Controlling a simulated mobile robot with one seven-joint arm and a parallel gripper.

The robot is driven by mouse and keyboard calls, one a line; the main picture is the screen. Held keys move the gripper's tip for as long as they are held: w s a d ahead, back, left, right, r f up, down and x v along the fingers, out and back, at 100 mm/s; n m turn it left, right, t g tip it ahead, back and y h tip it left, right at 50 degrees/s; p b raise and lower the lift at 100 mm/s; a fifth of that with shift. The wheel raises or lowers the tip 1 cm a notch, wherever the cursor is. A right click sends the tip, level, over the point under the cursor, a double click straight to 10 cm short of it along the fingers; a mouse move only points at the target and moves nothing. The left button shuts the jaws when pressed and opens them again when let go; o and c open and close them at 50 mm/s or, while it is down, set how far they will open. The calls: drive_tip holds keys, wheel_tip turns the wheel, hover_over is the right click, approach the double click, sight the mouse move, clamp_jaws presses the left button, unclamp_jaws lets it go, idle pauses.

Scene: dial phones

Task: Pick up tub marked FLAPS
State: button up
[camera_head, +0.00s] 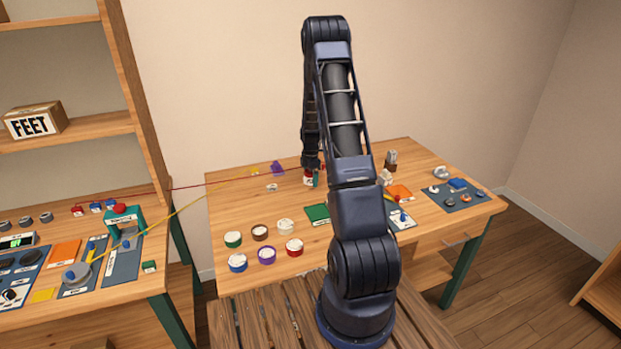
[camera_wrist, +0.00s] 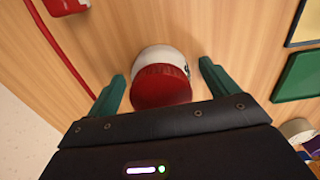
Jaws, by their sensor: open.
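In the wrist view a small tub with a red top and a white body (camera_wrist: 161,80) stands on the wooden table. Dark marks show at the right edge of its white part, but I cannot read them, so I cannot tell whether it is the tub marked FLAPS. My gripper (camera_wrist: 160,84) is open, with one green finger on each side of the tub and gaps between. In the head view my gripper (camera_head: 316,180) is low over the back of the table, and the tub (camera_head: 307,180) shows beside it, partly hidden.
Several round tubs with coloured rims, among them a purple one (camera_head: 267,256), stand at the table's front left. A green board (camera_head: 317,213) lies nearer the middle. A red line (camera_wrist: 62,45) runs left of the gripper. A purple object (camera_head: 277,168) stands at the back.

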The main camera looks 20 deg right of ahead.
drive_tip(key=c, duration=1.1)
drive_tip(key=shift+c, duration=0.2)
